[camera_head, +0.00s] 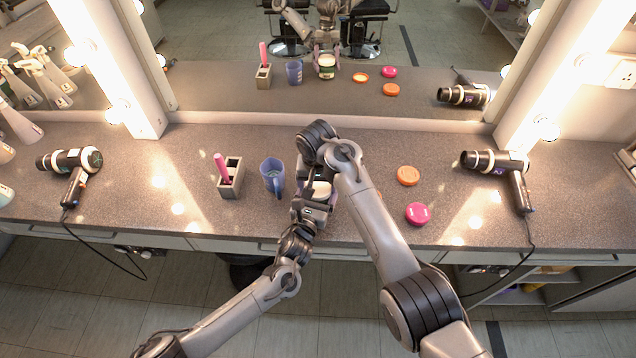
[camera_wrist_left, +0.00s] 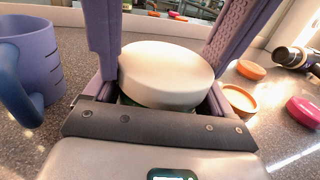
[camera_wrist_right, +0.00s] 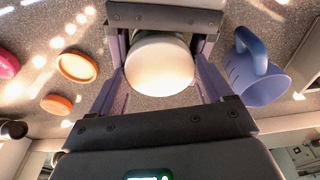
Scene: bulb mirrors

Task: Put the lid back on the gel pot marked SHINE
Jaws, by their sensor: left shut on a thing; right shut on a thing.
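A white round lid (camera_head: 320,190) sits at the top of the gel pot at the middle of the counter. In the left wrist view the lid (camera_wrist_left: 165,75) covers the pot, and a sliver of green pot (camera_wrist_left: 126,101) shows below it. My left gripper (camera_head: 312,200) is shut on the pot from the front. My right gripper (camera_head: 314,176) reaches down from the mirror side and is shut on the lid (camera_wrist_right: 160,65). The pot's marking is hidden. I cannot tell whether the lid is fully seated.
An orange lid (camera_head: 408,175) and a pink lid (camera_head: 418,214) lie to the right; another orange lid (camera_wrist_left: 238,100) lies closer. A blue mug (camera_head: 271,174) and a grey holder (camera_head: 231,180) stand left. Hair dryers (camera_head: 70,160) (camera_head: 495,162) lie farther out. A mirror (camera_head: 230,60) rises behind.

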